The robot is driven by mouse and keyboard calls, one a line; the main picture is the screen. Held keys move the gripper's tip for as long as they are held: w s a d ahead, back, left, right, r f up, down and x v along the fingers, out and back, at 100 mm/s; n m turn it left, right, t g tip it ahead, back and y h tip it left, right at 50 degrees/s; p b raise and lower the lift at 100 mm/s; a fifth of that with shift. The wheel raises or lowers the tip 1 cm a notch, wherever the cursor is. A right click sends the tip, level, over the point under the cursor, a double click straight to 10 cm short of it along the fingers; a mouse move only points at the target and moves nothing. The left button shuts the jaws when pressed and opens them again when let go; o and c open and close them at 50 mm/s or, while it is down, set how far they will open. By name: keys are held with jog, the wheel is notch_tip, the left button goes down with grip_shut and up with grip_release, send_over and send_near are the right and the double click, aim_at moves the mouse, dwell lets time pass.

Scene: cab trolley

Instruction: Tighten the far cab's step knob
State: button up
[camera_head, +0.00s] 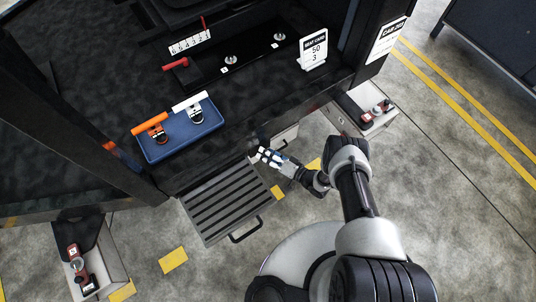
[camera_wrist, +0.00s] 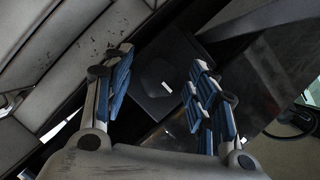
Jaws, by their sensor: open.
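My gripper (camera_head: 264,154) is open beside the right side of the ribbed step (camera_head: 228,203), low at the cab's edge. In the wrist view its blue-padded fingers (camera_wrist: 161,62) stand apart with nothing held between them. Between and beyond them is a dark square block with a dark rounded knob (camera_wrist: 157,78) bearing a short white mark. The fingers appear short of the knob, not touching it.
A blue tray (camera_head: 183,140) with orange- and white-handled tools lies on the cab floor. A white sign (camera_head: 313,50) and a red lever (camera_head: 176,64) are behind it. Grey bins with red tools stand at right (camera_head: 366,107) and lower left (camera_head: 88,262). Concrete floor is open at right.

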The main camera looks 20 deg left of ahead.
jog(key=v, duration=1.2)
dwell(0.4)
